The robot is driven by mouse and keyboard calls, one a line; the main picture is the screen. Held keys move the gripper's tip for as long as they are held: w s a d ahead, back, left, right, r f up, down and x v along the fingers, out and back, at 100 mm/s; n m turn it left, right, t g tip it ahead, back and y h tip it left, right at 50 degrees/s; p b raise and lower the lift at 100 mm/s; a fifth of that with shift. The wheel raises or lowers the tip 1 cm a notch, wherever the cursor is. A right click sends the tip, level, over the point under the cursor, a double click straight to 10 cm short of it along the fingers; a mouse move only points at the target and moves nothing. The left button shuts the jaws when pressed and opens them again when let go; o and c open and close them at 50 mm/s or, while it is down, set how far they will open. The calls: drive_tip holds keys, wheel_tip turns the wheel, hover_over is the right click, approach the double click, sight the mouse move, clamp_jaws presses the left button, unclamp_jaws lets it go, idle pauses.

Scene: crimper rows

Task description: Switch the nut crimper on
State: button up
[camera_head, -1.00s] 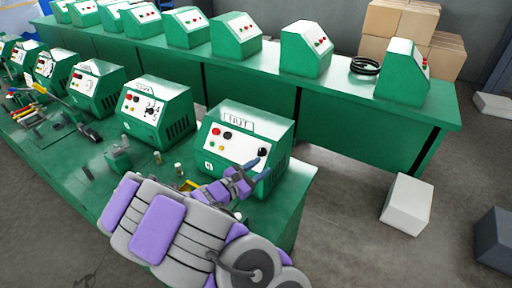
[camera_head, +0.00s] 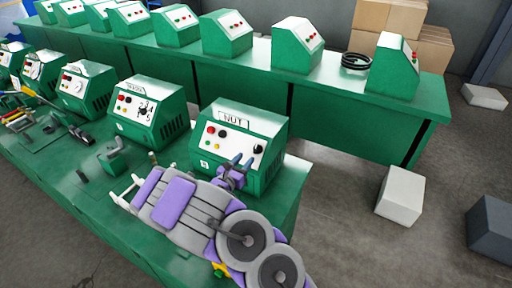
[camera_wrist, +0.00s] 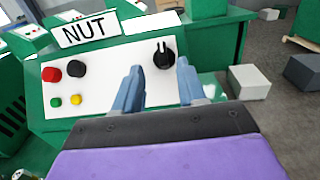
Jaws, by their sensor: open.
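The nut crimper (camera_head: 268,121) is a green box with a sloped white panel and a "NUT" label, at the near row's right end. In the wrist view its panel (camera_wrist: 110,66) carries a black rotary knob (camera_wrist: 164,55) at the right, its white mark near the top. A red button (camera_wrist: 50,74), a black knob (camera_wrist: 75,68), a green button (camera_wrist: 56,102) and a yellow button (camera_wrist: 75,99) sit at the left. My gripper (camera_head: 242,161) is open and empty in front of the panel. Its blue fingers (camera_wrist: 160,82) reach up just below the rotary knob; contact cannot be told.
A similar crimper (camera_head: 150,110) stands to the left on the same green table (camera_head: 285,205). Small tools and parts lie along the table's front. A back table (camera_head: 340,125) holds several more machines and a black coil (camera_head: 355,61). A white block (camera_head: 401,195) lies on the floor.

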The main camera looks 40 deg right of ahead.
sight(256, 146)
drive_tip(key=x, duration=0.9)
drive_tip(key=shift+w+d+b, duration=0.1)
drive_tip(key=shift+d+b, duration=0.25)
drive_tip(key=shift+d, duration=0.05)
drive_tip(key=shift+c, duration=0.4)
clamp_jaws()
